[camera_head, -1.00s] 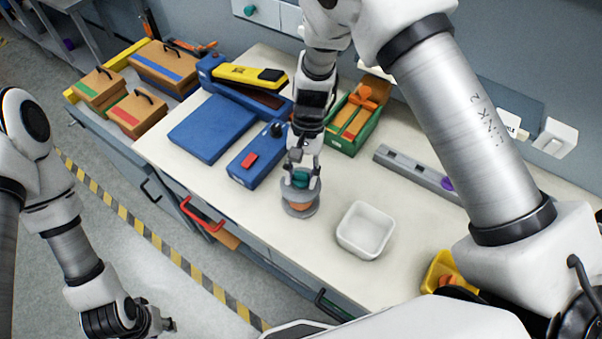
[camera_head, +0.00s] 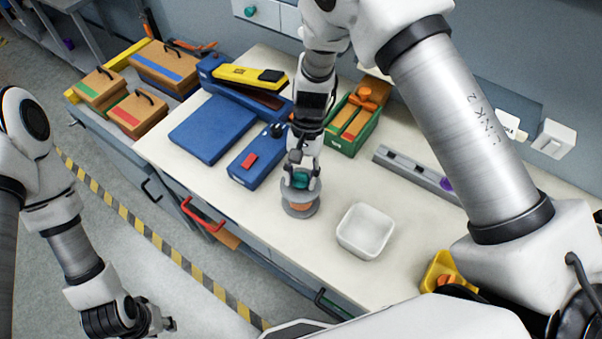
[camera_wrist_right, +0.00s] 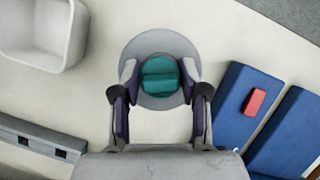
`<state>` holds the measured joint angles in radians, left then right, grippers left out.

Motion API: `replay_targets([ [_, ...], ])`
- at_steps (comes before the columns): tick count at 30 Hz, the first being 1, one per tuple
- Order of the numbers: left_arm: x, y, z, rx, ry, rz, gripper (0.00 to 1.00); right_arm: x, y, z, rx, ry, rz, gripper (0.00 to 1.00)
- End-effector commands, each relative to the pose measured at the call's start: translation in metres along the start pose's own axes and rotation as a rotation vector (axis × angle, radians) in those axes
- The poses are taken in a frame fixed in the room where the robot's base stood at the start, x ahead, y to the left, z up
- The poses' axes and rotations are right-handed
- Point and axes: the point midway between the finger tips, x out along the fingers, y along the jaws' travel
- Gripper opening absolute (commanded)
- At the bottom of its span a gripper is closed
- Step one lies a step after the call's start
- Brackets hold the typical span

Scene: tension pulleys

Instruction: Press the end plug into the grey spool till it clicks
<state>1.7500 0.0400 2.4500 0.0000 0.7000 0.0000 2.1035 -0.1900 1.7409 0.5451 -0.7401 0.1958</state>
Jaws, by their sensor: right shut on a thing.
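The grey spool (camera_head: 301,209) stands upright on the pale worktop, with an orange band around its middle under the upper flange. In the right wrist view its round grey flange (camera_wrist_right: 150,42) shows around the plug. The teal end plug (camera_wrist_right: 160,77) sits at the middle of the spool's top; in the head view the plug (camera_head: 300,180) shows between the fingers. My right gripper (camera_wrist_right: 158,80) points down and is shut on the end plug. I cannot tell how deep the plug is seated. My left gripper (camera_head: 168,325) hangs over the floor, away from the worktop; its fingers are small and unclear.
A white bin (camera_head: 366,230) stands right of the spool. A blue box with a red block (camera_head: 249,160) is to the left, and a green tray (camera_head: 346,143) with orange parts is behind. A grey rail (camera_head: 415,172) lies back right. The worktop's front edge is close to the spool.

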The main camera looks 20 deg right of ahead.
Motion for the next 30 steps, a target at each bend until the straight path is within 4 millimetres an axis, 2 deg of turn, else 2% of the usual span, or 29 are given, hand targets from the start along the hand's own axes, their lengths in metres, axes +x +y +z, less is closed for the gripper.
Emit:
replay_targets([
  [5, -0.001, 0.0, 0.0, 0.0, 0.0, 0.0, 0.35, 0.0, 0.0, 0.0, 0.0, 0.0, 0.0, 0.29],
  [6, -0.001, 0.0, 0.0, 0.0, 0.0, 0.0, 0.35, 0.0, 0.0, 0.0, 0.0, 0.0, 0.0, 0.47],
  [8, -0.001, 0.0, 0.0, 0.0, 0.0, 0.0, 0.35, 0.0, 0.0, 0.0, 0.0, 0.0, 0.0, 0.69],
  [9, -0.001, 0.0, 0.0, 0.0, 0.0, 0.0, 0.35, 0.0, 0.0, 0.0, 0.0, 0.0, 0.0, 0.73],
  [19, -0.004, 0.0, 0.0, 0.0, 0.0, 0.0, 0.35, -0.003, 0.0, 0.001, -0.001, 0.0, 0.0, 0.73],
  [30, -0.035, 0.0, 0.0, 0.0, 0.0, 0.0, 0.35, -0.036, -0.001, 0.015, -0.001, 0.0, 0.0, 0.73],
])
